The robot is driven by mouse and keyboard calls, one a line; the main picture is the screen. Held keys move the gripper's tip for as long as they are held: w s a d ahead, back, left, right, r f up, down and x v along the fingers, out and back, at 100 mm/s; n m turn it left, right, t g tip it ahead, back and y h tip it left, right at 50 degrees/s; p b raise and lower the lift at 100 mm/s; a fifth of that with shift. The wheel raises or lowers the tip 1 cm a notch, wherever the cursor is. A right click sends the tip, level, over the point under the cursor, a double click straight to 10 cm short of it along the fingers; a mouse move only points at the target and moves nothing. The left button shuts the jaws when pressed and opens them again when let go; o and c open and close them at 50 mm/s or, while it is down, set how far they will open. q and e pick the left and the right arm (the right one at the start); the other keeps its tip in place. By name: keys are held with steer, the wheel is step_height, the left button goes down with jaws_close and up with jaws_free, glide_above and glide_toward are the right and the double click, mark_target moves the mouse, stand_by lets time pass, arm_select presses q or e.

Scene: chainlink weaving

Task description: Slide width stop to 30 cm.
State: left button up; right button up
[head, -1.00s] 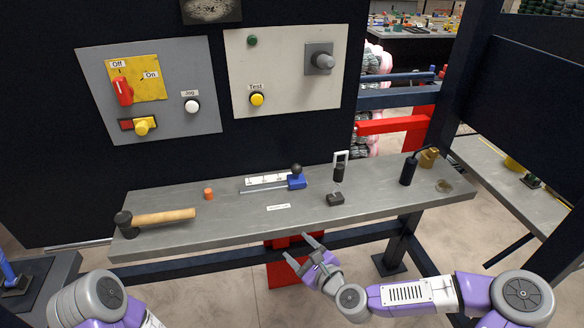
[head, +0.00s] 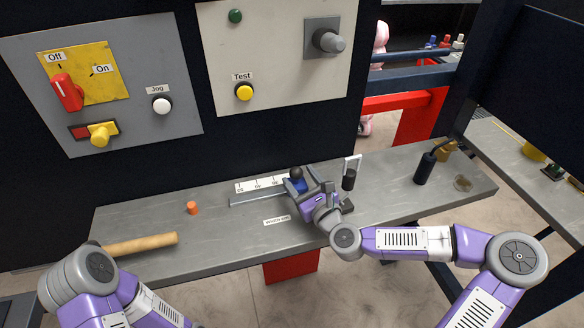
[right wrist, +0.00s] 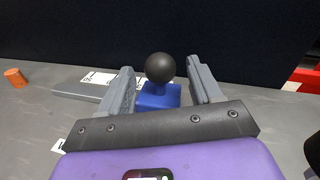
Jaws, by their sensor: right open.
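The width stop is a blue slider block (right wrist: 157,97) with a black ball knob (right wrist: 160,67) on top. In the head view the knob (head: 296,173) shows just beyond my right gripper, at the right end of a grey rail (head: 240,201) with a white scale (head: 256,185). My right gripper (head: 305,181) is open. In the right wrist view its fingers (right wrist: 166,85) stand either side of the knob, with gaps on both sides. The scale numbers are partly hidden by the gripper and too small to read surely. My left gripper is out of view.
A hammer handle (head: 140,244) and an orange cylinder (head: 192,208) lie left on the grey bench (head: 230,243). A black-handled tool (head: 424,168) stands at the right. A control panel (head: 120,45) rises behind.

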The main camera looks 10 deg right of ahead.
mark_target(293, 169)
steer(key=shift+b+x, duration=0.45)
steer(key=shift+x, duration=1.9)
steer(key=shift+f, duration=0.1)
jaws_close()
